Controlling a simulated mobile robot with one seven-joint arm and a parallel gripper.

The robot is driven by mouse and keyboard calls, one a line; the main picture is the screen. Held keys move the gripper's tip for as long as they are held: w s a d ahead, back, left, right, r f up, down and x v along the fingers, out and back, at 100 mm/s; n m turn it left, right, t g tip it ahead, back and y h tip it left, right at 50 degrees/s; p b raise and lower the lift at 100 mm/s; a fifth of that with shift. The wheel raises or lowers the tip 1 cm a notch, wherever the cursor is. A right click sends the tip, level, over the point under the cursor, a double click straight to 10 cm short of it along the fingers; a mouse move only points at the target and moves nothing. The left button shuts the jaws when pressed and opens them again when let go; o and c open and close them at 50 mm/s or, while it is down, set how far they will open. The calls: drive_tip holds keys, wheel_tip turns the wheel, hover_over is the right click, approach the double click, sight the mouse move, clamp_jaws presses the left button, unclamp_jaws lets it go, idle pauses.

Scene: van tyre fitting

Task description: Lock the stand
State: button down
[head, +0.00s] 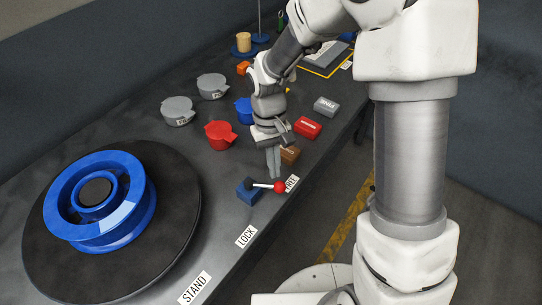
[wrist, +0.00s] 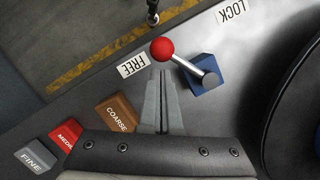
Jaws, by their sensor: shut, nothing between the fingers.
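The stand (head: 20,235) is a large black disc at the left of the head view, with a blue wheel rim (head: 130,225) on it. Its lever is a metal rod with a red ball knob (head: 280,187) on a blue block (head: 247,191). The knob (wrist: 162,49) points to the FREE label (wrist: 134,63), and the LOCK label (wrist: 231,11) is on the block's other side. My gripper (head: 274,175) is shut and empty, pointing down just beside the lever. In the wrist view its fingertips (wrist: 161,72) appear close to the rod and knob; I cannot tell if they touch.
Brown COARSE (wrist: 117,113), red (head: 307,127) and grey FINE (head: 326,106) blocks stand along the bench behind my gripper. Red (head: 220,135), blue (head: 244,110) and grey lidded pots (head: 178,111) stand farther left. The bench by the LOCK label (head: 246,236) is clear.

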sight(276, 188)
drive_tip(key=shift+s+d+m, duration=0.15)
drive_tip(key=shift+s+m, duration=0.4)
drive_tip(key=shift+m, duration=0.25)
idle(0.4)
drive_tip(key=shift+s+d+m+y, duration=0.1)
drive_tip(key=shift+s+m+y, duration=0.25)
drive_tip(key=shift+m, duration=0.15)
drive_tip(key=s+m, duration=0.2)
drive_tip(key=m, duration=0.1)
drive_tip(key=shift+y, duration=0.35)
drive_tip(key=m, duration=0.1)
drive_tip(key=s+m, duration=0.1)
drive_tip(key=m, duration=0.1)
drive_tip(key=s+a+m, duration=0.1)
drive_tip(key=m, duration=0.1)
drive_tip(key=shift+s+a+y+p, duration=0.1)
drive_tip(key=shift+s+y+p, duration=0.15)
drive_tip(key=shift+y+p, duration=0.15)
drive_tip(key=shift+s+a, duration=0.2)
drive_tip(key=shift+s, duration=0.1)
drive_tip(key=shift+s+a, duration=0.1)
